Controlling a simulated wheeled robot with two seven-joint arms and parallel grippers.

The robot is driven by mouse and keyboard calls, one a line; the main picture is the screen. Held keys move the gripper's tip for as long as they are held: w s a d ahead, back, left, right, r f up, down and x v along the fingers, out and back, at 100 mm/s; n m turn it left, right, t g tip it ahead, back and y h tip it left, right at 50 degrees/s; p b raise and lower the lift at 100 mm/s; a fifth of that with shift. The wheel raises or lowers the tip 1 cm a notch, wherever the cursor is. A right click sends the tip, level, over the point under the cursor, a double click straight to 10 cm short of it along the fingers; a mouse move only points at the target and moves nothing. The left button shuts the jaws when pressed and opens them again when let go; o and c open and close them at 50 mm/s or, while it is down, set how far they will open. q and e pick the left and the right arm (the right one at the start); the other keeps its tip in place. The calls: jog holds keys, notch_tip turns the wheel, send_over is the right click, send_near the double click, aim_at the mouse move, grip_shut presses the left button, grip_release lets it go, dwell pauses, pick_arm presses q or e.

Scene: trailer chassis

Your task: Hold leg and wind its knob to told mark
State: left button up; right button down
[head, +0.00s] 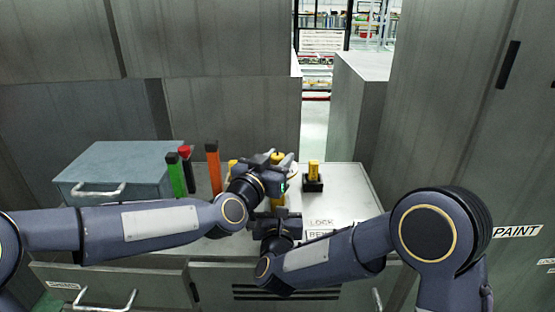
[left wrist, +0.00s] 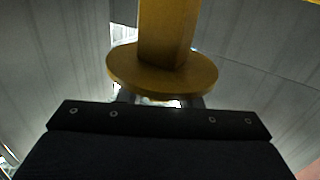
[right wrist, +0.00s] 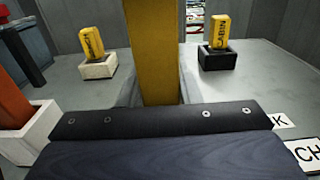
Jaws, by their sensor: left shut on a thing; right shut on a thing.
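The yellow leg (head: 279,201) stands upright over the bench, largely hidden behind my arms. My left gripper (head: 278,184) is shut at its upper part. In the left wrist view a round yellow disc (left wrist: 162,72) with a square yellow post (left wrist: 167,30) rises just beyond the palm; the fingertips are hidden under the disc. My right gripper (head: 276,224) is lower and shut on the leg, whose square shaft (right wrist: 153,50) fills the middle of the right wrist view. No mark on the knob can be read.
A yellow block in a black holder (right wrist: 218,60) and another in a white holder (right wrist: 97,65) stand beyond the leg. Green (head: 175,174) and orange (head: 213,167) posts stand left, near a grey box (head: 115,167).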

pick_arm(q)
jog(key=shift+m+g+h, duration=0.5)
jog(key=shift+m+h, duration=0.3)
jog(key=shift+h, duration=0.2)
jog(key=g+h, duration=0.1)
jog(key=m, duration=0.1)
jog(key=m+g+h, duration=0.1)
jog(key=shift+s+d+f+g+h, duration=0.1)
jog(key=shift+d+f+g+h, duration=0.15)
jog(key=shift+g+h, duration=0.05)
jog(key=shift+r+m+g+h, duration=0.1)
jog(key=shift+m+g+h, duration=0.2)
jog(key=shift+m+h, duration=0.15)
jog(key=shift+a, duration=0.15)
jog(key=o, duration=1)
jog(key=shift+c, duration=0.2)
jog(key=shift+a+r, duration=0.1)
